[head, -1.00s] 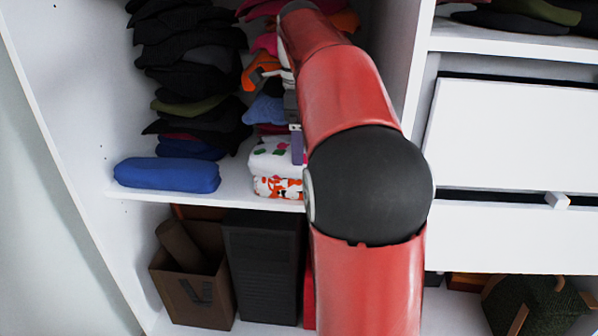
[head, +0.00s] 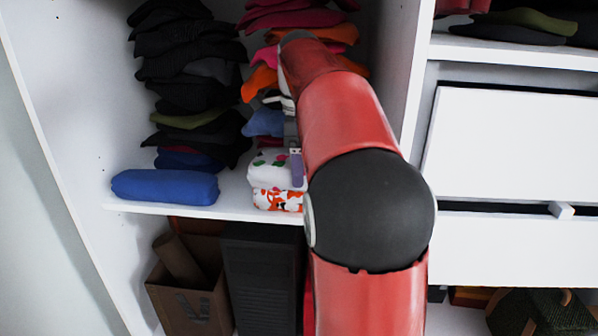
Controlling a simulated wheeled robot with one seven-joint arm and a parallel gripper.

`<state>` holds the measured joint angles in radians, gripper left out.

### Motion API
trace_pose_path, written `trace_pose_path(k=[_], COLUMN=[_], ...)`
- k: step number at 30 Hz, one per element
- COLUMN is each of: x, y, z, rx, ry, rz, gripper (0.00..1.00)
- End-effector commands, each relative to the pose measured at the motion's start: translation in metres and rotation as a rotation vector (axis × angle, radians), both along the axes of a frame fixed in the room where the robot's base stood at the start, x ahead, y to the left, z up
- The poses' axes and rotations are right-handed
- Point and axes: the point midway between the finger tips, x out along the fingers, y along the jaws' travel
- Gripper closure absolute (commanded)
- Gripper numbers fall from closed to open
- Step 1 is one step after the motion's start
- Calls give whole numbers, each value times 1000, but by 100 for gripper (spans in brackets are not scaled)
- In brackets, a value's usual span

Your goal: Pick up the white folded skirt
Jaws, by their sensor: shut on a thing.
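My red arm hides the skirt's right side and most of the gripper, so the far finger cannot be seen. The skirt still appears to sit on the stack.
A blue folded cloth (head: 165,187) lies at the shelf's (head: 232,205) left front. A tall stack of dark clothes (head: 185,70) stands behind it. Pink and orange clothes (head: 295,20) are piled behind the gripper. A vertical divider (head: 408,80) stands close right of my arm.

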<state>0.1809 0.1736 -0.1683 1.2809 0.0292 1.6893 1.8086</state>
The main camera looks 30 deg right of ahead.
Motion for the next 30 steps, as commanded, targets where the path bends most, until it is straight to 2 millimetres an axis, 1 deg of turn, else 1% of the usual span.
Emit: trace_pose_path(k=[7,8,10,14,17,30], x=[0,0,0,0,0,0], y=[0,0,0,0,0,0], z=[0,0,0,1,6,39], rx=[0,0,0,0,-1,0], ry=[0,0,0,0,-1,0], rz=[0,0,0,0,0,0], gripper=[39,30,39,39,39,39])
